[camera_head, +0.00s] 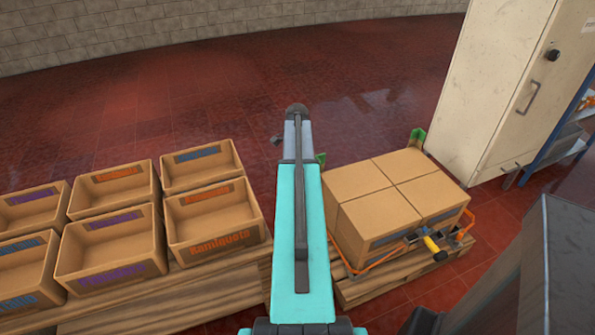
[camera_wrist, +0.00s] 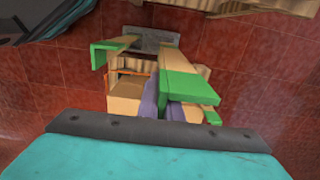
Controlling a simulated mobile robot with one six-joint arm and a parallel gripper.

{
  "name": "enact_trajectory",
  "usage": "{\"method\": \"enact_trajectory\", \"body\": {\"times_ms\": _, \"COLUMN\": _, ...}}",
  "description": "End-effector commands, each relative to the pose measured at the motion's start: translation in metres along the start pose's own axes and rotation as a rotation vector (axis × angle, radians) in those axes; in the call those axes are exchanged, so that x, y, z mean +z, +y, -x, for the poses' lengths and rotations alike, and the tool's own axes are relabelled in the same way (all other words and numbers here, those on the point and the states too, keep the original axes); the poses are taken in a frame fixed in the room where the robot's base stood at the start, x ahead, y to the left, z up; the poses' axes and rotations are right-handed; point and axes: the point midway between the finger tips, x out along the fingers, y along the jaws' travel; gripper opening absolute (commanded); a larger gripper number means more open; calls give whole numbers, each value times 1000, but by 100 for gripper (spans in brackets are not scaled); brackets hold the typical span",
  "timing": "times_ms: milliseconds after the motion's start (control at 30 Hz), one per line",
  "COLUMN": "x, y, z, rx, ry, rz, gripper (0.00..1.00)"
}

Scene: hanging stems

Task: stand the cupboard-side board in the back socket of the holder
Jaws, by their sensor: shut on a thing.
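My gripper (camera_wrist: 168,108) shows at the lower middle of the wrist view, its greyish fingers shut on a pale board (camera_wrist: 173,60) with a green end (camera_wrist: 190,88). A second green end (camera_wrist: 108,50) shows to its left in that view. In the head view my arm hides the gripper. A green piece (camera_head: 417,137) stands at the far right corner of the carton stack, towards the cupboard (camera_head: 510,85). Another green bit (camera_head: 320,158) shows beside my arm. A grey plate (camera_wrist: 158,45) lies beyond the boards. I cannot make out the holder's sockets or the board's foot.
Four-part stacked cartons (camera_head: 390,190) stand on a wooden pallet (camera_head: 385,290) at right, with orange strapping and a yellow-handled tool (camera_head: 434,246). Open labelled crates (camera_head: 215,225) stand on a pallet at left. The red floor (camera_head: 220,100) behind is largely clear.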

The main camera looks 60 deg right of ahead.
Motion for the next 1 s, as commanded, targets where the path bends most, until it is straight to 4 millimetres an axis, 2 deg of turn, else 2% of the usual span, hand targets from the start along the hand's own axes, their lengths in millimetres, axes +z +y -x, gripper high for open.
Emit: {"method": "enact_trajectory", "body": {"times_ms": 1000, "x": 0, "y": 0, "z": -62, "rx": 0, "ry": 0, "rz": 0, "gripper": 0}}
